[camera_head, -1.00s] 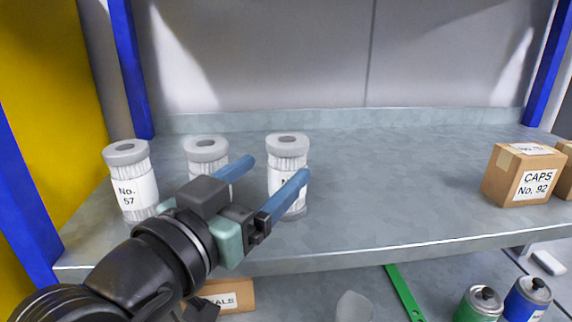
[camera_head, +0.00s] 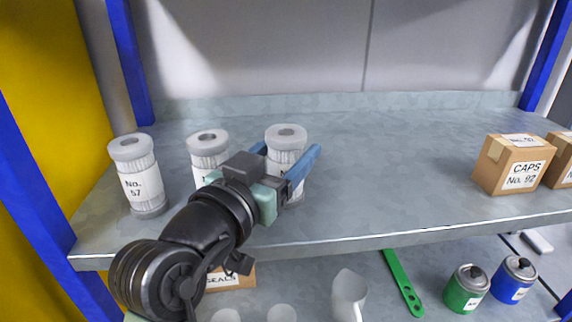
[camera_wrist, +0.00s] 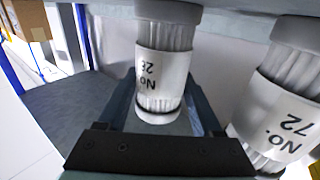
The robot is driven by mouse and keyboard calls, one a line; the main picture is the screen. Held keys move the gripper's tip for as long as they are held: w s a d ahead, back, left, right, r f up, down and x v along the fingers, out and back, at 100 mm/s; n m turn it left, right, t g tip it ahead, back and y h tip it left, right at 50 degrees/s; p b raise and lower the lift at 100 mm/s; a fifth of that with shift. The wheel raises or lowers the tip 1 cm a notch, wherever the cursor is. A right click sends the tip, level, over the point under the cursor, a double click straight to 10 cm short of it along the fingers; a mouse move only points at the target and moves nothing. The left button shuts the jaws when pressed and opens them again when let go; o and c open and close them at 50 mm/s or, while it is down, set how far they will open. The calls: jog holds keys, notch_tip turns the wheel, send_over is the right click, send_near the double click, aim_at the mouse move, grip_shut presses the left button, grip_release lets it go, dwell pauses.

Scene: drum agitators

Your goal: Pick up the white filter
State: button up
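Three white ribbed filters with grey caps stand upright in a row on the shelf: the left one (camera_head: 135,175), labelled No. 57, the middle one (camera_head: 208,151), and the right one (camera_head: 286,138). My gripper (camera_head: 284,159) is at the right filter, its blue fingers open on either side of it and hiding part of its body and label. In the wrist view, that filter (camera_wrist: 163,70) stands between the fingertips (camera_wrist: 163,100), its label upside down. I cannot tell whether a finger touches it. A neighbouring filter (camera_wrist: 283,105), labelled No. 72, is close outside the fingers.
Cardboard boxes, one labelled CAPS No. 92 (camera_head: 514,165), stand at the shelf's right. The shelf (camera_head: 400,165) between is clear. Below are a SEALS box (camera_head: 232,277), a white jug (camera_head: 348,296), a green strip (camera_head: 403,283), a green can (camera_head: 466,289) and a blue can (camera_head: 513,280).

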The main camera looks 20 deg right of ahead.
jog(key=c, duration=0.6)
notch_tip(320, 180, up, 10)
jog(key=shift+f+b, duration=0.1)
jog(key=shift+b, duration=1)
jog(key=shift+a, duration=0.1)
